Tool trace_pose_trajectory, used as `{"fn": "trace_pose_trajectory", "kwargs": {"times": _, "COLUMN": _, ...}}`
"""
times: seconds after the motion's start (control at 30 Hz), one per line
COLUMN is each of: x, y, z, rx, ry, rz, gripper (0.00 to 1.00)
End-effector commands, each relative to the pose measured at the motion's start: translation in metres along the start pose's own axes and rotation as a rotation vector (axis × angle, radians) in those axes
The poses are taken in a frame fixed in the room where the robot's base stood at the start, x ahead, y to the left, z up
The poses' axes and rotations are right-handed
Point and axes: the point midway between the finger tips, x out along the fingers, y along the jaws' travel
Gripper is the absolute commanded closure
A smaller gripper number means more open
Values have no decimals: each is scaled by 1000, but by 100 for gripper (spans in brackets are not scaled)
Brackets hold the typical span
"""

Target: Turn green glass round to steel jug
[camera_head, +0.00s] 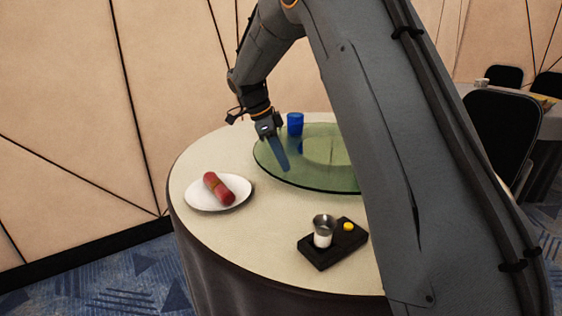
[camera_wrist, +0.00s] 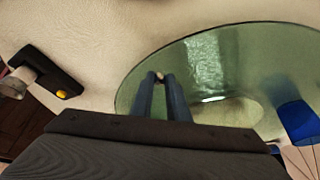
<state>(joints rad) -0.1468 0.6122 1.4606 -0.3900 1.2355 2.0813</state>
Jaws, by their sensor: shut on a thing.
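The green glass round (camera_head: 320,178) is a flat see-through disc on the round table; my arm hides its right part. It fills much of the wrist view (camera_wrist: 215,65). My gripper (camera_head: 283,168) reaches down over its left part. In the wrist view my gripper (camera_wrist: 160,77) is shut on a small pale knob (camera_wrist: 160,75) near the disc's rim. A steel-coloured vessel (camera_head: 324,224), perhaps the steel jug, stands on a black tray at the table's front, off the glass. It is partly seen at the left of the wrist view (camera_wrist: 13,88).
A blue cup (camera_head: 295,123) stands on the glass beside my gripper. A white plate (camera_head: 238,199) with a red roll-shaped thing (camera_head: 213,186) lies at left. The black tray (camera_head: 318,256) also holds a yellow piece (camera_head: 348,226). Bare tablecloth (camera_head: 255,240) lies between plate and tray.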

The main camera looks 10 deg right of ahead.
Motion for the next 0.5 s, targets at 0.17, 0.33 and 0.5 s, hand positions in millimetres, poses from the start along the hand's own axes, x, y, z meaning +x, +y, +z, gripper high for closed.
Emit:
{"fn": "trace_pose_trajectory", "kwargs": {"times": 0.17, "x": 0, "y": -1, "z": 0, "rx": 4, "ry": 0, "rz": 1, "gripper": 100}}
{"fn": "trace_pose_trajectory", "kwargs": {"times": 0.33, "x": 0, "y": -1, "z": 0, "rx": 4, "ry": 0, "rz": 1, "gripper": 100}}
{"fn": "trace_pose_trajectory", "kwargs": {"times": 0.5, "x": 0, "y": -1, "z": 0, "rx": 3, "ry": 0, "rz": 0, "gripper": 69}}
